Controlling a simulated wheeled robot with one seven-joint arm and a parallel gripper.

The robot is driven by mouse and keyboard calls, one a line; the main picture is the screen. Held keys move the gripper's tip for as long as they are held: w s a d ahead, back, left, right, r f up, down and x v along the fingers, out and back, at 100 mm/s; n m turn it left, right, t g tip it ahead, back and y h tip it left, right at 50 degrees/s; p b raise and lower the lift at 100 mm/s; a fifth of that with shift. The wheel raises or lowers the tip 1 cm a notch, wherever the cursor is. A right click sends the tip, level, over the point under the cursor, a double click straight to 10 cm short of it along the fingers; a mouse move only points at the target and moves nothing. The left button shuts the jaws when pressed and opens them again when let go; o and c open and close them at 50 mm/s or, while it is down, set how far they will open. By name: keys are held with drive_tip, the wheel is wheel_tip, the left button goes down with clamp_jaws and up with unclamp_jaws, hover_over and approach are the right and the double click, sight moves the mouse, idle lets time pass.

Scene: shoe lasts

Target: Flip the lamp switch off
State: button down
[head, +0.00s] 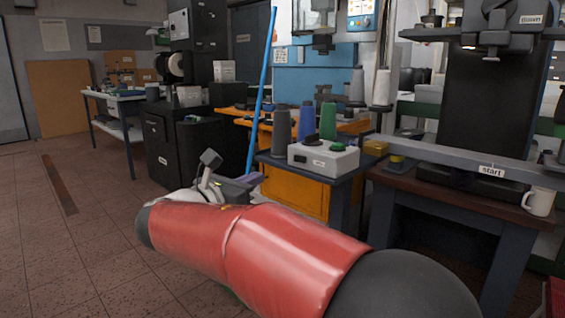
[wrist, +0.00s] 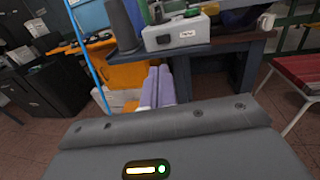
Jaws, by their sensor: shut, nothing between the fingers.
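A white control box (head: 323,163) with a dark knob, a green button and a small label stands on the dark table in the head view. It also shows at the top of the wrist view (wrist: 165,38). The label is too small to read, and I cannot make out for certain a lamp or its switch. My gripper (head: 254,179) is left of and lower than the box in the head view, partly hidden by my arm. In the wrist view its pale purple fingers (wrist: 158,78) are together and empty, apart from the box.
Several thread cones, one of them green (head: 327,121), stand behind the box. A blue pole (head: 262,90) leans left of the table. A white mug (head: 539,201) and a "start" label (head: 491,171) are on the right bench. A red-topped seat (wrist: 300,72) is at right. Floor at left is open.

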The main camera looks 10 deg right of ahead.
sight(297, 158)
drive_tip(key=p+x, duration=0.1)
drive_tip(key=x, duration=1.2)
drive_tip(key=shift+d, duration=0.1)
drive_tip(key=shift+w+d, duration=0.3)
drive_tip(key=shift+w, duration=0.05)
